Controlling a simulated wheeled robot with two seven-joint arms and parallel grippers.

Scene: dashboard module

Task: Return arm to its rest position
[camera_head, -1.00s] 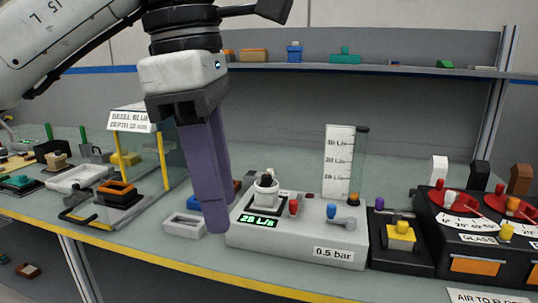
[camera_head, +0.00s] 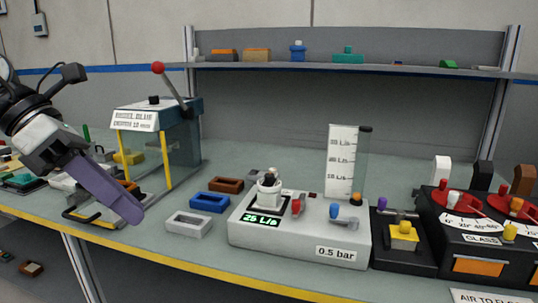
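My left gripper (camera_head: 128,207) is at the left of the head view, with long purple fingers pointing down and to the right. The fingers look close together, and from this side I cannot tell whether there is a gap between them. Nothing shows at their tips. It hangs in front of the bezel press (camera_head: 183,135), over the left part of the bench (camera_head: 130,245), and hides part of the things behind it. My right gripper is not in view.
A white flow module (camera_head: 298,243) reading 25 L/s stands mid-bench. Grey (camera_head: 188,223), blue (camera_head: 209,202) and brown (camera_head: 226,184) frames lie left of it. A black panel with red dials (camera_head: 480,235) is at right. The press has a red-knobbed lever (camera_head: 172,85).

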